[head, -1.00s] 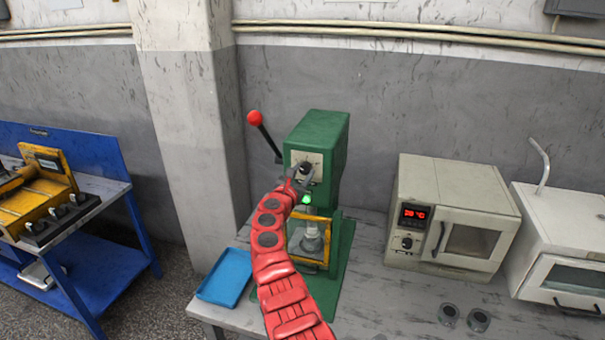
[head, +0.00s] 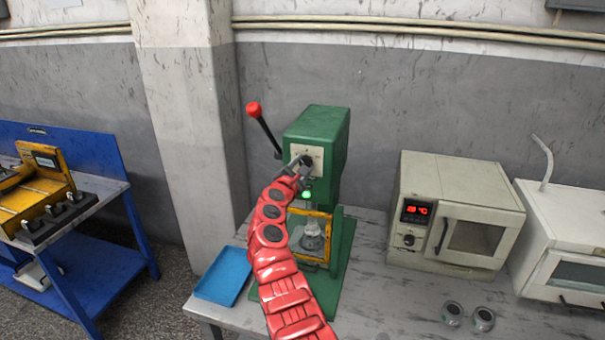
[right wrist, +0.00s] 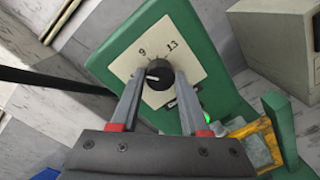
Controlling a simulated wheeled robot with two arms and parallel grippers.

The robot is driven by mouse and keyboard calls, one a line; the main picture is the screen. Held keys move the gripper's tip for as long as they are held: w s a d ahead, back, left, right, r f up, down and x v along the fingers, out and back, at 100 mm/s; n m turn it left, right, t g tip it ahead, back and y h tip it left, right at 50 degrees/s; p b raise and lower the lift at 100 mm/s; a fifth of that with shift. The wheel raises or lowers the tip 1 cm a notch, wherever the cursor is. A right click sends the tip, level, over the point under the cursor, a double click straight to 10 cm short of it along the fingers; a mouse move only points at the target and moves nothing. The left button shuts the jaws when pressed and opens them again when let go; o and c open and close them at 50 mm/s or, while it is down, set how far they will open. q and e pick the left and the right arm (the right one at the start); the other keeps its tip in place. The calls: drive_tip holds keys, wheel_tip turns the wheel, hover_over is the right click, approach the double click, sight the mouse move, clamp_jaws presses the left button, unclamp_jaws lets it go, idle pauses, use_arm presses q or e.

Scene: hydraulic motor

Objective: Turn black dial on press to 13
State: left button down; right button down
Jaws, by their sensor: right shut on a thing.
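The green press (head: 318,140) stands on the grey table, with a pale dial plate (right wrist: 141,55) on its front. The black dial (right wrist: 158,75) sits in the plate, which reads 9 and 13 in the right wrist view. The dial's white mark points to the left in that view, away from the 13. My right gripper (right wrist: 157,88) is shut on the dial, one finger on each side. In the head view my right gripper (head: 301,163) covers part of the dial. My left gripper is in neither view.
A red-knobbed lever (head: 263,128) sticks out left of the press. A green light (head: 306,195) glows below the dial. A blue tray (head: 223,277) lies left of the press. A beige oven (head: 455,213) and two small metal parts (head: 468,317) are to the right.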

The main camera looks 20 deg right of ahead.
drive_tip(key=shift+s+d+f+m+y+b, duration=0.1)
drive_tip(key=shift+m+y+b, duration=0.25)
drive_tip(key=shift+m+b, duration=4.45)
drive_tip(key=shift+f+m+y+b, duration=0.1)
drive_tip(key=shift+m+y+b, duration=0.25)
drive_tip(key=shift+m+b, duration=4.4)
drive_tip(key=shift+n+t+b, duration=0.3)
drive_tip(key=shift+n+b, duration=0.15)
drive_tip(key=shift+b, duration=0.3)
drive_tip(key=shift+c, duration=2)
unclamp_jaws()
drive_tip(key=shift+r, duration=0.1)
drive_tip(key=shift+s, duration=0.1)
